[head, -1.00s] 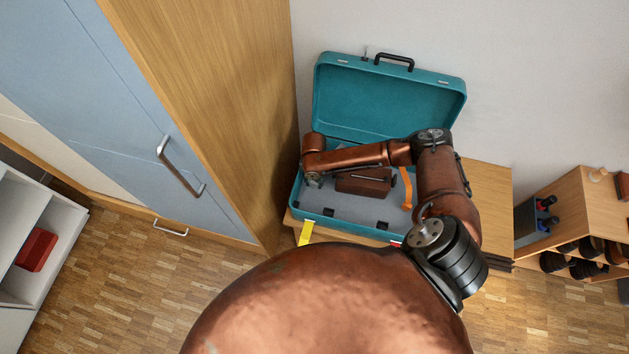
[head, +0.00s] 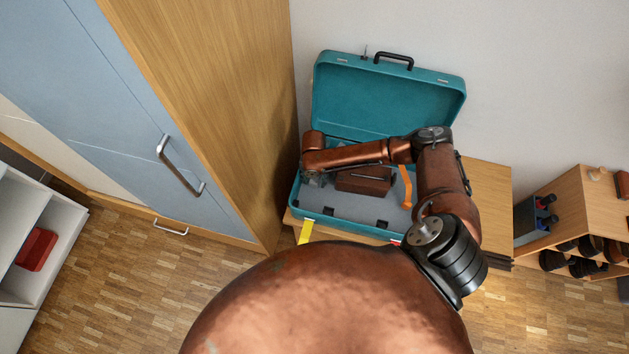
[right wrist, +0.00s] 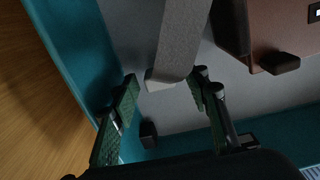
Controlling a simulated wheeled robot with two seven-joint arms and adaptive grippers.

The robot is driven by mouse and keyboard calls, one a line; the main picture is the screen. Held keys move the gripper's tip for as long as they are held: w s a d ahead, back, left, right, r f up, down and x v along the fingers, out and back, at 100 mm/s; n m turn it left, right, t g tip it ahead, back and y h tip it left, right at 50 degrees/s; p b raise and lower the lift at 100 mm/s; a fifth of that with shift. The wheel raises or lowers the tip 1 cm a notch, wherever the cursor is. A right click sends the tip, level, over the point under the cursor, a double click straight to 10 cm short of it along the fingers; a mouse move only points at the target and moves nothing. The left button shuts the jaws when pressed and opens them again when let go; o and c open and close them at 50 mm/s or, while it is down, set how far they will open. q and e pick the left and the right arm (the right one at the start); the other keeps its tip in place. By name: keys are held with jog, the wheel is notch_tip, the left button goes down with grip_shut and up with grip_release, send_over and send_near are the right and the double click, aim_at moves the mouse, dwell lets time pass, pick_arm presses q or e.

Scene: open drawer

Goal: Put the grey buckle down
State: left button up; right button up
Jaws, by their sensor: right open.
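A grey strap-like piece with a paler end, apparently the grey buckle (right wrist: 176,42), lies in the open teal suitcase (head: 330,105). It reaches between the fingertips of my right gripper (right wrist: 165,88), which is open. A gap shows between it and the left finger; on the other side the finger is very close, and I cannot tell if they touch. In the head view my right gripper (head: 314,180) is low inside the case at its left end, and the buckle is not clearly visible there. My left gripper is not in view.
A brown box (head: 365,186) and an orange strap (head: 406,187) lie right of the gripper inside the case. The case stands on a wooden surface (head: 488,205) beside a tall wooden cabinet side (head: 230,110). A yellow tag (head: 306,231) hangs at its front.

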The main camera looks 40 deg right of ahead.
aim_at(314, 181)
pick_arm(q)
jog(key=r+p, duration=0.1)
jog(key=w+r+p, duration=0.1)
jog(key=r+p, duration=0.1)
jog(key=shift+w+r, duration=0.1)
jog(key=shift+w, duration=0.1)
pick_arm(e)
notch_tip(314, 181, up, 12)
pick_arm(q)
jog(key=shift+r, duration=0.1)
pick_arm(e)
jog(key=shift+r, duration=0.15)
